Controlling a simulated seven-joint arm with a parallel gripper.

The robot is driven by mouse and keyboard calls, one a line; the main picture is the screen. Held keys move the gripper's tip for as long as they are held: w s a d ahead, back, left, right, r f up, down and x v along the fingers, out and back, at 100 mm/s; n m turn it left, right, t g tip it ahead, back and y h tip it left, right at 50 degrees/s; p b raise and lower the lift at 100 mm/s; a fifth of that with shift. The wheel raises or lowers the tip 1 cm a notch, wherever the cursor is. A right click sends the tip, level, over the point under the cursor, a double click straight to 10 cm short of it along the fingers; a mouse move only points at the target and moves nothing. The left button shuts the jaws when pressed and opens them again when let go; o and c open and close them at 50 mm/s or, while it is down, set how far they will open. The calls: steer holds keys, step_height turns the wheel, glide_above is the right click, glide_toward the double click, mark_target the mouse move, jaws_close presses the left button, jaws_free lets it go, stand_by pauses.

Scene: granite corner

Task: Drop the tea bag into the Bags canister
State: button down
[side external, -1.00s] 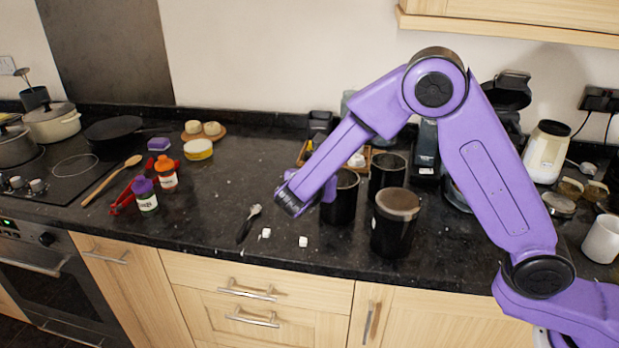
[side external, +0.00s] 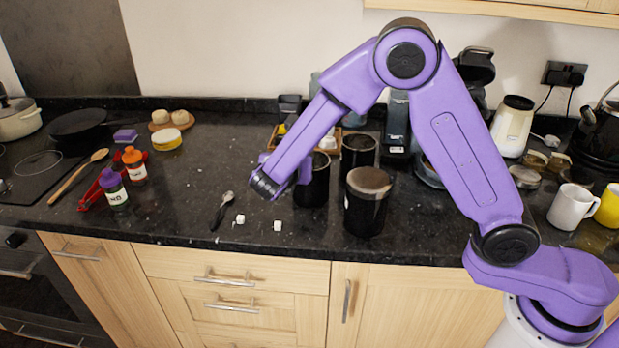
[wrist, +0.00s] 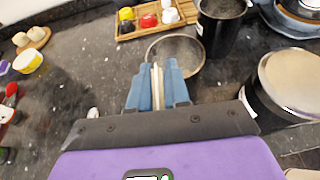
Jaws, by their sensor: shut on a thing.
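My gripper (wrist: 156,72) shows blue fingers closed on a thin, pale, upright tea bag (wrist: 156,88) in the wrist view. In the side external view the hand hides the fingertips and the bag. Just beyond the fingertips is an open dark canister (wrist: 203,50), its round mouth facing up; in the side external view this canister (side external: 316,186) stands right beside the hand. A second open canister (side external: 358,150) stands behind it. A third dark canister (side external: 366,212) with a lid stands to the right. I cannot read a Bags label on any of them.
A wooden tray (wrist: 128,36) with small coloured items lies behind the canisters. Two white cubes (side external: 277,225) and a spoon (side external: 222,211) lie near the counter's front edge. Spice jars (side external: 134,167) stand left. Counter left of the hand is mostly clear.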

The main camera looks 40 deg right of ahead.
steer(key=w+d+r, duration=0.4)
steer(key=d+r, duration=0.4)
steer(key=d, duration=0.2)
step_height(320, 180, down, 6)
steer(key=shift+w, duration=0.2)
steer(key=shift+f, duration=0.1)
steer(key=c, duration=1)
jaws_free()
steer(key=v, duration=1.7)
steer(key=shift+s+a, duration=0.1)
steer(key=shift+s, duration=0.05)
